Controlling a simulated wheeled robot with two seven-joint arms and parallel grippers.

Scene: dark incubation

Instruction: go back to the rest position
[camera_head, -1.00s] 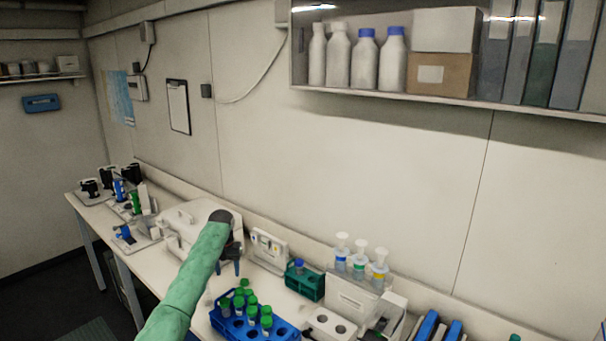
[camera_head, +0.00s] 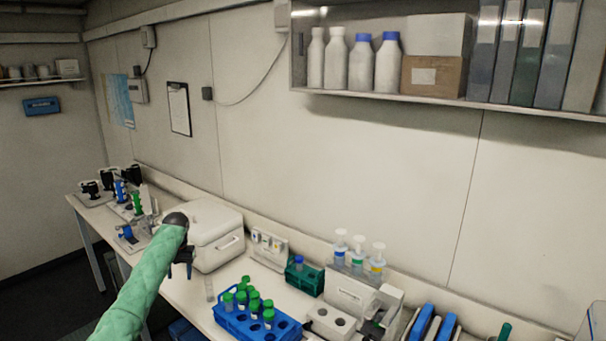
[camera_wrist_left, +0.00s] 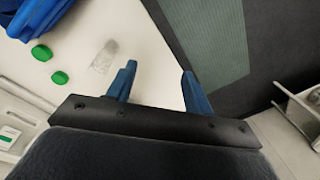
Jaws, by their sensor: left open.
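My left gripper (camera_head: 181,268) hangs over the front part of the bench, in front of a white lidded box (camera_head: 212,236). In the left wrist view its two blue fingers (camera_wrist_left: 158,82) are apart with nothing between them. Below them are the white bench top and its front edge, with the dark floor beyond. My left arm wears a green sleeve in the head view. My right gripper is not in view.
A blue rack (camera_head: 245,325) with several green-capped tubes stands right of the gripper. A clear tube (camera_head: 209,288) stands near it, and two green caps (camera_wrist_left: 50,64) show in the wrist view. A green rack (camera_head: 304,278) and pump bottles (camera_head: 358,252) stand farther right.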

